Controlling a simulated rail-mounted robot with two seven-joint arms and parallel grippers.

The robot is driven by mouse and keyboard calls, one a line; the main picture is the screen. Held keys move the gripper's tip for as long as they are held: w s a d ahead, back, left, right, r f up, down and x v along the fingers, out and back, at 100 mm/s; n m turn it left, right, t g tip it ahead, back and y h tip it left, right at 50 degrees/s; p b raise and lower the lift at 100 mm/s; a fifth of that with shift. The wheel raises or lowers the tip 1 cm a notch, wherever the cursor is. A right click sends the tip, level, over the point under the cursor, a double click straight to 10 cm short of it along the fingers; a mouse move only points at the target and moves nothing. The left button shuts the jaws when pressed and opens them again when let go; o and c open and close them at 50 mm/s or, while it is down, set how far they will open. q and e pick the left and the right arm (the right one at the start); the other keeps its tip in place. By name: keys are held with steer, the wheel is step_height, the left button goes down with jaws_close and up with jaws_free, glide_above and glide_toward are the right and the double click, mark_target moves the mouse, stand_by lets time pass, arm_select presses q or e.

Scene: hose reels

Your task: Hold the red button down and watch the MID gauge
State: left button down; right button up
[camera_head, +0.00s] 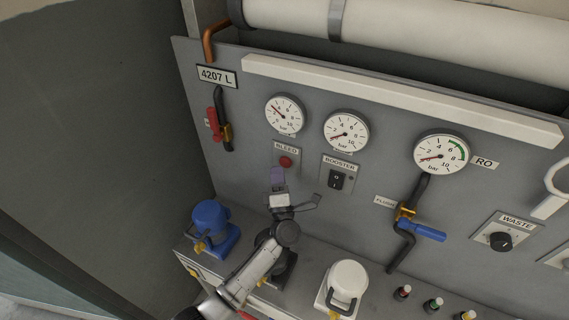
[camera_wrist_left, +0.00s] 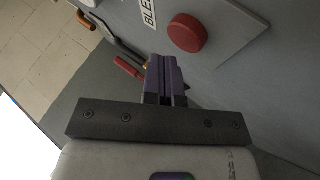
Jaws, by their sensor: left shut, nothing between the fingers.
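The red button (camera_head: 286,162) sits on the plate marked BLEED; it also shows in the left wrist view (camera_wrist_left: 188,33). My left gripper (camera_head: 278,174) is shut and empty just below the button. In the left wrist view its purple fingers (camera_wrist_left: 167,78) appear beside the button, not over it; I see no contact. Three round gauges are on the panel: a left gauge (camera_head: 285,115), a middle gauge (camera_head: 346,132) and one marked RO (camera_head: 441,154). I cannot read a MID label. The middle needle points low left; the left gauge's needle points up-left. My right gripper is not in view.
A BOOSTER switch (camera_head: 337,181) is right of the button. A red-handled valve (camera_head: 213,124) is at left, a blue-handled valve (camera_head: 422,230) at right. A blue housing (camera_head: 209,222) and white housing (camera_head: 344,285) stand on the ledge below, flanking my arm.

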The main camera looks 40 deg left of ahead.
arm_select(q)
steer(key=shift+w, duration=0.15)
steer(key=shift+w+b, duration=0.3)
steer(key=shift+w+a, duration=0.1)
steer(key=shift+w, duration=0.05)
stand_by(0.7)
steer(key=shift+w+b, duration=0.35)
stand_by(0.4)
stand_by(0.8)
stand_by(0.7)
stand_by(0.8)
